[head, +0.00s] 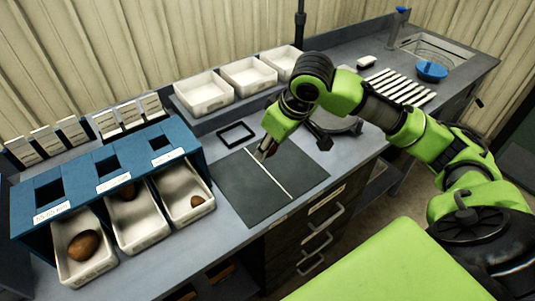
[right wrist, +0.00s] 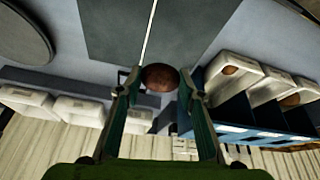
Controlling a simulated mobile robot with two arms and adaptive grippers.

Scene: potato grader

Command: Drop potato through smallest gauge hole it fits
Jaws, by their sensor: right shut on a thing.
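A brown potato (right wrist: 160,77) sits between the fingertips of my right gripper (right wrist: 158,88) in the right wrist view. In the head view my right gripper (head: 265,152) is shut on it above the dark mat (head: 238,187); the potato is mostly hidden there. The blue gauge box (head: 80,171) stands at the left, with three square holes in its top, largest at the left and smallest at the right. White trays sit under it: the left tray (head: 70,262) holds a large potato (head: 84,245), the middle one (head: 126,192), the right a small one (head: 197,201). My left gripper is out of view.
Three empty white bins (head: 204,92) stand along the back. A black square frame (head: 236,134) lies behind the mat. Small label cards (head: 47,139) stand behind the gauge box. A sink (head: 438,52) and blue bowl (head: 431,71) are at the far right.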

